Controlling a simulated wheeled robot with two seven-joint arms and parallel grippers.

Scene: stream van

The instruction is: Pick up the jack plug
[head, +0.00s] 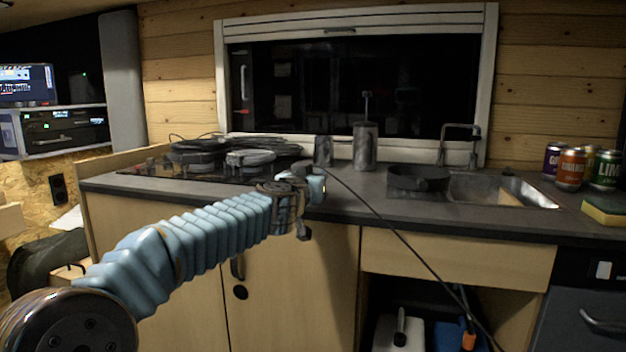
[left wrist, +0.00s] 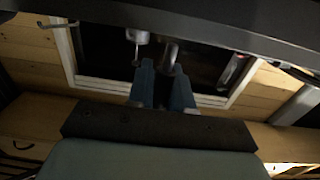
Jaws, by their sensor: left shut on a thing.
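My left gripper (head: 317,187) reaches in from the left over the front edge of the counter (head: 348,192). It is shut on the jack plug (head: 303,167), which shows as a small grey piece by the fingers. The fingers hide much of it. A thin black cable (head: 400,238) runs from there down to the lower right, past the counter's front. In the left wrist view the two blue fingers (left wrist: 163,76) stand close together with a narrow dark gap; the plug is not clear there. My right gripper is not in view.
Coiled cables (head: 200,150) lie on the black hob (head: 150,171) at the left. Two grey canisters (head: 365,147) stand behind the gripper. A dark pan (head: 419,178) sits beside the sink (head: 500,191). Several cans (head: 571,170) and a sponge (head: 603,211) are at the right.

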